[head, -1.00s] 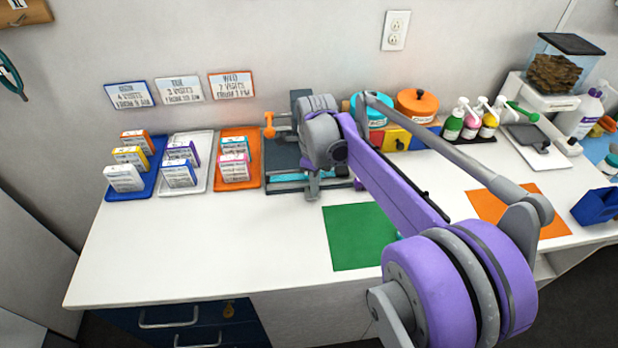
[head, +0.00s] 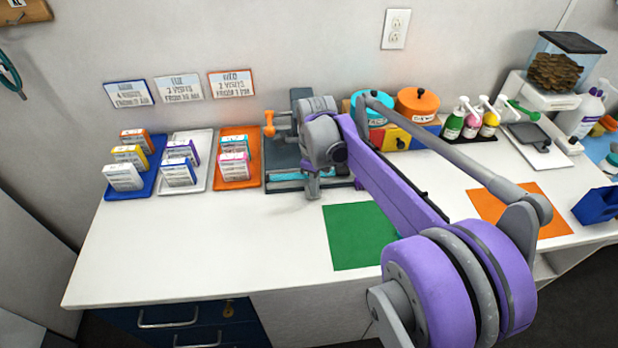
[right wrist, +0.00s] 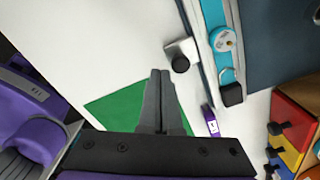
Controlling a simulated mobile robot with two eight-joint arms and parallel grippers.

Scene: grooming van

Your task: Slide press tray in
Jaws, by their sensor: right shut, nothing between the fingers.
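The press (head: 278,152) stands at the back of the white counter, with a dark base, a column and an orange-tipped lever. A cyan strip, seemingly its tray (head: 338,173), shows low at the front, partly hidden by my right arm. In the right wrist view the cyan strip (right wrist: 227,72) carries a small round disc and a black end piece, with a grey bracket and black knob (right wrist: 180,62) beside it. My right gripper (head: 313,193) points down at the press front.
Blue, white and orange trays (head: 235,184) with small boxes stand left of the press. A green mat (head: 352,240) lies in front. Right of the press are colored drawers (head: 392,138), round tubs and pump bottles (head: 470,122). The front left counter is clear.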

